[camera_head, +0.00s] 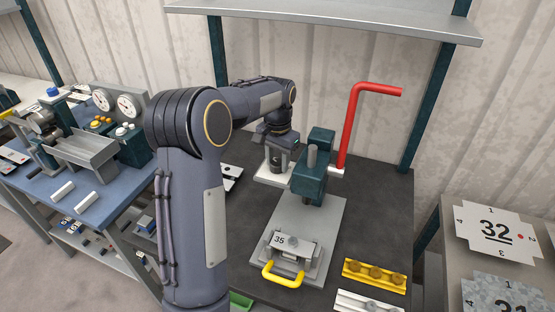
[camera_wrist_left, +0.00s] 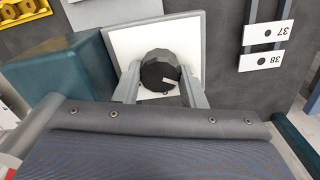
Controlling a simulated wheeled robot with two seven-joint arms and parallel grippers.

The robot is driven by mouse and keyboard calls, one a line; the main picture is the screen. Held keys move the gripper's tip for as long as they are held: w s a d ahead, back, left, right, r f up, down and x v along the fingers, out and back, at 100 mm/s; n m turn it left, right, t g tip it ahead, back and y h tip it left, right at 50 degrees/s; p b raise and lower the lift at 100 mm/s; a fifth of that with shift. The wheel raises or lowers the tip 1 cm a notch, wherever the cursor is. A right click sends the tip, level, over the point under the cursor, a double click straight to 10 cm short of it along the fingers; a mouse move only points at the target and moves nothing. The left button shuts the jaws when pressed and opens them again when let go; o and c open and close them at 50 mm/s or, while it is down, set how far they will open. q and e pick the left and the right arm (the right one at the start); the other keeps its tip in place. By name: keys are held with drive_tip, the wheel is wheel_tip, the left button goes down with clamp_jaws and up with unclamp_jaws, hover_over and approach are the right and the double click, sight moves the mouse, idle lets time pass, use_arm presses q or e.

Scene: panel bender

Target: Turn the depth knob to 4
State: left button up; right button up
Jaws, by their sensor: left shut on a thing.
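The depth knob (camera_wrist_left: 159,69) is dark, faceted and round, with a pale pointer mark on its face, and sits on a white dial plate (camera_wrist_left: 118,45). My left gripper (camera_wrist_left: 161,88) is shut on the knob, one finger on each side of it in the left wrist view. I cannot read any numbers on the dial plate. In the head view, my left gripper (camera_head: 273,168) is down at the white plate (camera_head: 262,179) behind the teal press, and hides the knob. My right gripper is not in view.
The teal press head (camera_head: 315,180) with a red lever (camera_head: 346,125) stands close beside the gripper. A die marked 35 with a yellow handle (camera_head: 268,277) lies in front. Tags marked 37 (camera_wrist_left: 270,33) and 38 lie nearby. A shelf (camera_head: 330,20) hangs above.

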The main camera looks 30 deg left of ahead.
sight(277, 162)
use_arm(q)
drive_tip(key=shift+r, duration=0.1)
drive_tip(key=o, duration=1)
wheel_tip(277, 162, up, 8)
drive_tip(key=shift+f+b, duration=0.2)
drive_tip(key=shift+b, duration=0.25)
